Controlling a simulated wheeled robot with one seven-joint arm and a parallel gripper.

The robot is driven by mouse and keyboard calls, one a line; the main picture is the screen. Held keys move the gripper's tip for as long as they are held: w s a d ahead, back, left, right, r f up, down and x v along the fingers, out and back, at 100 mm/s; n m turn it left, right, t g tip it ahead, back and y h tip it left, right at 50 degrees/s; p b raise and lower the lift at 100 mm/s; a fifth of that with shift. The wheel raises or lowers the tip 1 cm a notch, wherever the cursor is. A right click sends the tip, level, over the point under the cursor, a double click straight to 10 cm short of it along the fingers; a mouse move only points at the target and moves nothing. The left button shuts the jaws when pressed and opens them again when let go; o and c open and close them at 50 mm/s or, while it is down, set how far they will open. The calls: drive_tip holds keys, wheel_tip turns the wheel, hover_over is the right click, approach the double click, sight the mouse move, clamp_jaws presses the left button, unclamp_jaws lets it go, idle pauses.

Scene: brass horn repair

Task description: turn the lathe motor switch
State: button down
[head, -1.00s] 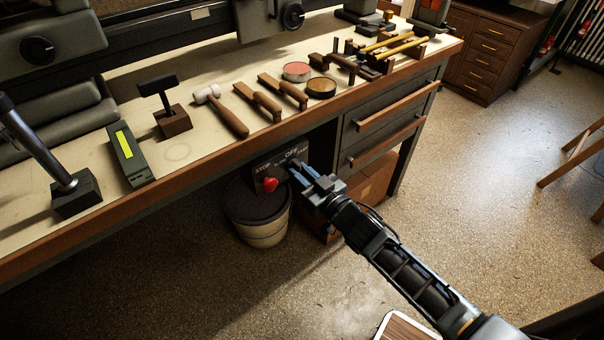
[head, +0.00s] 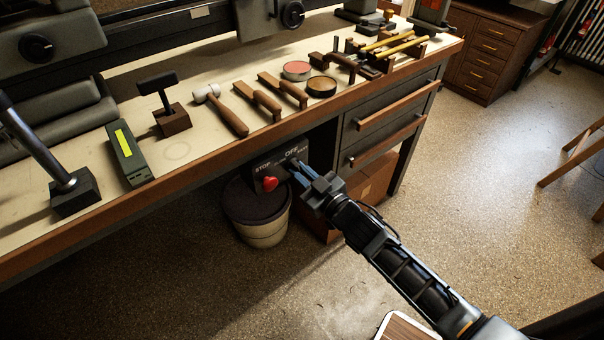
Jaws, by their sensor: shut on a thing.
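A dark switch panel (head: 262,181) hangs under the front edge of the workbench in the head view. It carries the words STOP and OFF and a red stop button (head: 270,184) at its lower left. My gripper (head: 293,168) is at the right part of the panel, just below the OFF label. Its blue-grey fingers are shut on the motor switch, which the fingers themselves hide. I cannot see which way the switch points.
Drawers (head: 385,120) stand right of the panel.

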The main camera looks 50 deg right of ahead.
drive_tip(key=n, duration=0.4)
drive_tip(key=shift+n+b, duration=0.3)
drive_tip(key=shift+b, duration=0.1)
idle(0.4)
drive_tip(key=c, duration=1.1)
unclamp_jaws()
drive_tip(key=shift+b+v, duration=0.4)
drive_tip(key=shift+v, duration=3.5)
